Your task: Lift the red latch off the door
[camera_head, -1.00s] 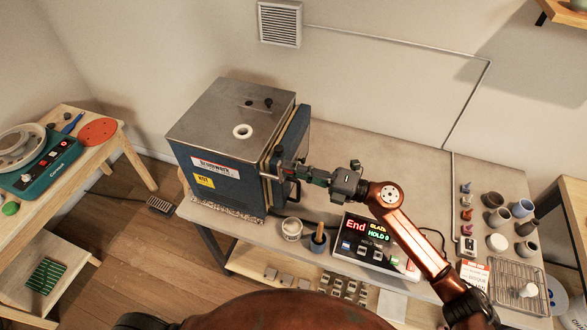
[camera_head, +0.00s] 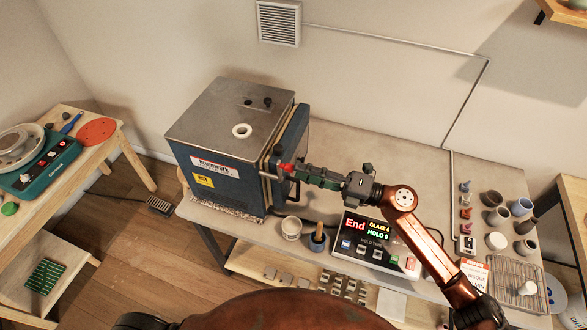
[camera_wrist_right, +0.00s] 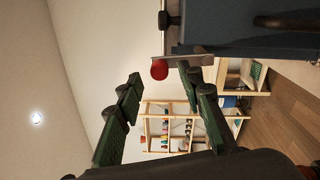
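The red latch (camera_head: 286,168) shows as a small red knob at the door edge on the right side of the blue kiln (camera_head: 222,177). In the right wrist view its round red end (camera_wrist_right: 159,70) appears between the fingertips, at the end of a flat metal bar. My right gripper (camera_head: 297,172) is just right of the knob in the head view, its green-padded fingers pointing at it. In the wrist view the fingers (camera_wrist_right: 160,76) are spread apart with a gap around the knob, and I see no contact. My left gripper is not in view.
The kiln stands on a grey table (camera_head: 360,160). Several small pots and a wire rack (camera_head: 516,283) are at the right.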

